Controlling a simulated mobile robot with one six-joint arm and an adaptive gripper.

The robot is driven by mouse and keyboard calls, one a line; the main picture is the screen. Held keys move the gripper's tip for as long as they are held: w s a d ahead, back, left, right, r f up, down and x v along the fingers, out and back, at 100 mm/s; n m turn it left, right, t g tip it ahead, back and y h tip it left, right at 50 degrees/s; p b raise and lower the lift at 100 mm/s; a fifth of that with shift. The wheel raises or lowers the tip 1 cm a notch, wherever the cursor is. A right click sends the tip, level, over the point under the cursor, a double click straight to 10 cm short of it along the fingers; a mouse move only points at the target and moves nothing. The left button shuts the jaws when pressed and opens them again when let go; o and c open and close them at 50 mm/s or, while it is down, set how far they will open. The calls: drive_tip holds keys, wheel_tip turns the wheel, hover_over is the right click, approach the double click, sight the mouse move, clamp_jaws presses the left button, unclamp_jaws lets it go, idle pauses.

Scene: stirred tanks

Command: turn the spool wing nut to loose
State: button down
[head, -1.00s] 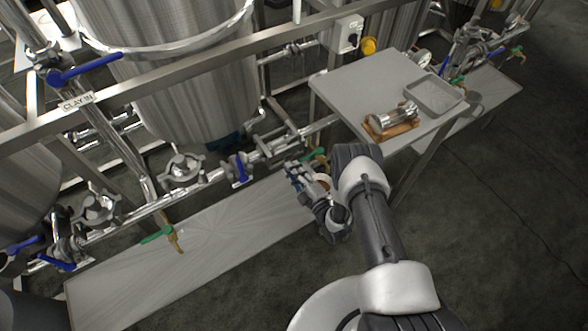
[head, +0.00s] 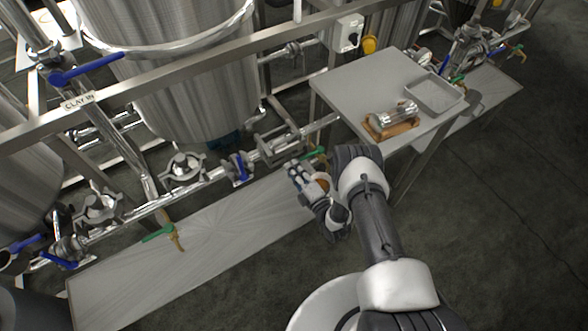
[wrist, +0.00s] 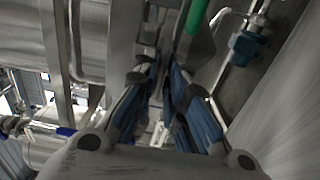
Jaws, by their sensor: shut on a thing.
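My gripper (head: 291,168) is at the low pipe run beside the framed pipe section (head: 282,143), in the middle of the head view. In the wrist view its blue-padded fingers (wrist: 165,78) are drawn close together, shut on a small part at the pipe. That part fits the spool wing nut, but the fingers almost wholly hide it, so its angle cannot be told. A green valve handle (wrist: 199,16) is just beyond the fingertips in the wrist view.
A low steel platform (head: 200,235) lies below. A steel table (head: 350,85) with a tray (head: 434,108) and a wooden cradle (head: 376,131) stands right. Open floor is at lower right.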

drive_tip(key=shift+w+r, duration=0.1)
drive_tip(key=shift+w, duration=0.05)
drive_tip(key=c, duration=1.7)
unclamp_jaws()
drive_tip(key=v, duration=1.2)
